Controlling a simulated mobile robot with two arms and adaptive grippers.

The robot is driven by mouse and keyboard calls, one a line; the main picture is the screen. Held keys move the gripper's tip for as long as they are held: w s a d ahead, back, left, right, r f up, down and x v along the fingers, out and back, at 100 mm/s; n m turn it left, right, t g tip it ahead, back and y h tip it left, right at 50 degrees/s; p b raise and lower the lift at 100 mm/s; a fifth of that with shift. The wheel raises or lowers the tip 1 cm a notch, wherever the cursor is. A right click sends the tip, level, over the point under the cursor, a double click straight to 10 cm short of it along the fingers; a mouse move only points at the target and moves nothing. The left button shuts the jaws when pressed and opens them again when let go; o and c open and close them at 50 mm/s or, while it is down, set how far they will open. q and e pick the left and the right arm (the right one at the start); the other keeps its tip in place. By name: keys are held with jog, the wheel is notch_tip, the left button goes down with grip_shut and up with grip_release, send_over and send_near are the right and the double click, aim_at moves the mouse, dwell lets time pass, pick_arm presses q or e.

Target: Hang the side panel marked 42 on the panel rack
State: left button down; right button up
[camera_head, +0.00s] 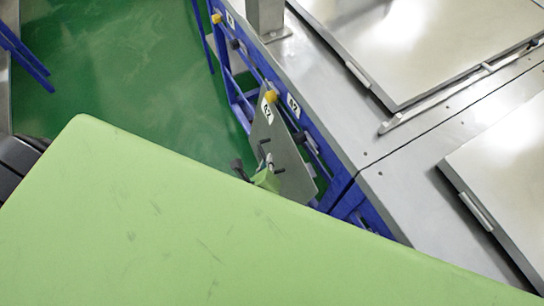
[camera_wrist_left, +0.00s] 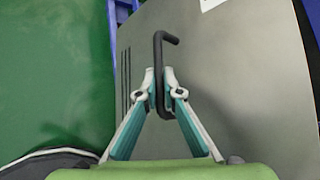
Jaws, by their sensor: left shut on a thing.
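The grey side panel (camera_head: 286,155) hangs steeply against the blue panel rack (camera_head: 334,178) in the head view. Its white label (camera_head: 267,111) appears to read 42. A matching label (camera_head: 293,105) is on the rack beside it. The panel's top is at a yellow-tipped peg (camera_head: 271,96); I cannot tell whether it is hooked on. My left gripper (camera_wrist_left: 167,95) is shut on the black bent handle (camera_wrist_left: 158,55) of the panel (camera_wrist_left: 230,75) in the left wrist view. In the head view my left gripper (camera_head: 267,170) is partly hidden by my green arm. My right gripper is out of view.
Another yellow-tipped peg (camera_head: 217,18) is farther up the rack. A metal worktop (camera_head: 365,148) with large flat lids (camera_head: 395,45) lies right of the rack. Green floor (camera_head: 125,65) is open at the left. A blue frame part (camera_head: 25,55) stands at far left.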

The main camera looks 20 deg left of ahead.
pick_arm(q)
jog(key=shift+s+a+r+p, duration=0.1)
jog(key=shift+s+a+p, duration=0.25)
jog(key=shift+s+a, duration=0.55)
jog(key=shift+s+a+p, duration=0.3)
jog(key=shift+s+a, duration=0.35)
jog(key=shift+s, duration=0.3)
